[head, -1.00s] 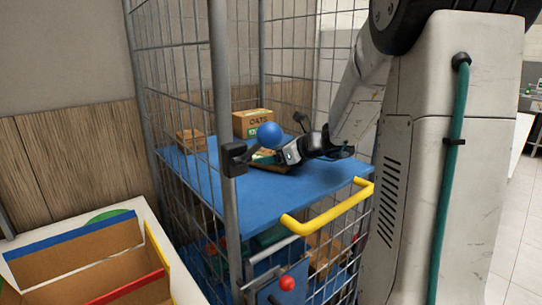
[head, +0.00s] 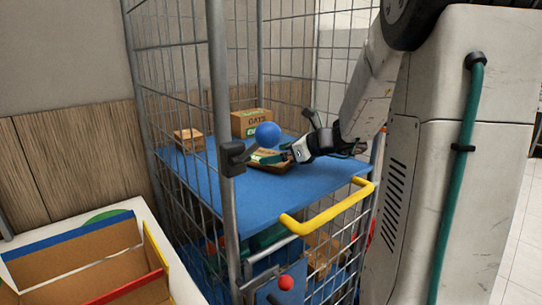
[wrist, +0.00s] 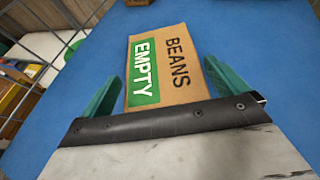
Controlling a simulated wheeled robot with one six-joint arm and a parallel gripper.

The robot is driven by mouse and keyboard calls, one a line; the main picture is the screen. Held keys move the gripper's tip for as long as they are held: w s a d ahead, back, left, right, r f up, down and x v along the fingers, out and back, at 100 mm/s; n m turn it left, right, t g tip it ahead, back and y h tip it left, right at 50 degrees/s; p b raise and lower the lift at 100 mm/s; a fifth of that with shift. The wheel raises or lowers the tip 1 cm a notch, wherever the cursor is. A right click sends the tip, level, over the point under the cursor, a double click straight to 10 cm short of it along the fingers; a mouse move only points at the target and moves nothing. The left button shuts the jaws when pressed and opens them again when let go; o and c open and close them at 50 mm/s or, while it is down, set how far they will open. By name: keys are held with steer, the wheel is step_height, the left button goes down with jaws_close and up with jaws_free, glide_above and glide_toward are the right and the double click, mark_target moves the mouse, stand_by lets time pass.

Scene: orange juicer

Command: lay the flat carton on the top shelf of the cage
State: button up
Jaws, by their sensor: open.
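The flat carton (wrist: 165,66), brown with a green "EMPTY" label and the word "BEANS", lies flat on the blue top shelf (wrist: 240,45) of the cage. In the head view my gripper (head: 290,153) is low over the shelf (head: 215,180).
An oats box (head: 251,122) and a small brown box (head: 189,140) stand at the back of the shelf. A yellow handle (head: 330,208) crosses the front. Bare shelf surrounds the carton.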

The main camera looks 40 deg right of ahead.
steer(key=v, duration=0.8)
steer(key=shift+s+d+r, duration=0.1)
steer(key=shift+s+d, duration=0.05)
steer(key=shift+s, duration=0.2)
